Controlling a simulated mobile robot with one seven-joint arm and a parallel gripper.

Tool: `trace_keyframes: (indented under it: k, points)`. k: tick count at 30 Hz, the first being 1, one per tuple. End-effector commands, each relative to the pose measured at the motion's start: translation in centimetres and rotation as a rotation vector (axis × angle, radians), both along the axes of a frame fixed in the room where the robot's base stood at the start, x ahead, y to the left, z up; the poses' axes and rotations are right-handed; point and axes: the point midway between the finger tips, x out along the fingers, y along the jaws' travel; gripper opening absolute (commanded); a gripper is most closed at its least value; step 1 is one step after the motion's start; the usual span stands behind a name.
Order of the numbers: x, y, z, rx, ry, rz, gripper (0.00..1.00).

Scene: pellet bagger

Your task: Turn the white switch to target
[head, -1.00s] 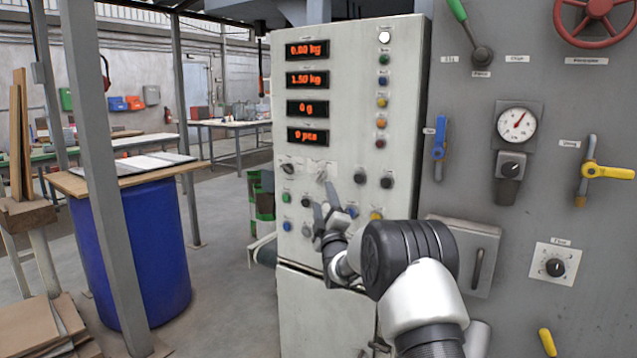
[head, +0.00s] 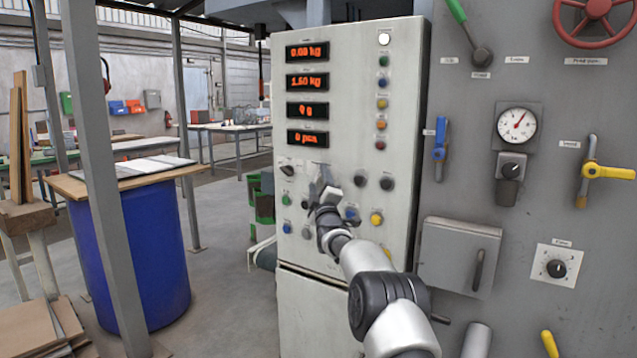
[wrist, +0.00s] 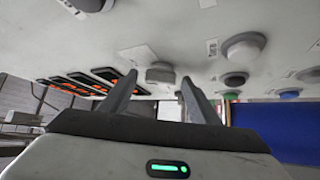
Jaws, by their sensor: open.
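The white switch (head: 324,172) is on the pale control panel, just below the lowest red display, between dark knobs. In the head view my gripper partly covers it from below. In the wrist view a pale grey knob (wrist: 160,73), which looks like this switch, shows between and beyond the fingertips. My gripper (head: 325,187) is open and close to the panel. In the wrist view its two fingers (wrist: 155,85) stand apart with nothing held between them. Whether either finger touches the switch, I cannot tell. The switch's exact angle is unclear.
A dark knob (head: 287,170) is left of the switch; two more (head: 360,179) (head: 387,183) are to the right. Coloured buttons, including a yellow one (head: 376,219), sit below. A grey panel with a lever box (head: 458,257) stands right. A blue barrel (head: 155,250) stands left.

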Motion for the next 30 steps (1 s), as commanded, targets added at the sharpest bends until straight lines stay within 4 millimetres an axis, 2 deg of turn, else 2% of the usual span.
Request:
trace_keyframes:
  k: [5,12,22,30]
  points:
    - [-0.01,0.03,-0.01,0.000,0.000,0.000,0.56]
    - [-0.01,0.02,-0.02,0.000,0.000,0.000,0.16]
    - [-0.05,-0.01,0.22,-0.036,0.024,0.000,0.15]
    - [-0.13,0.02,0.78,-0.173,0.123,0.000,0.15]
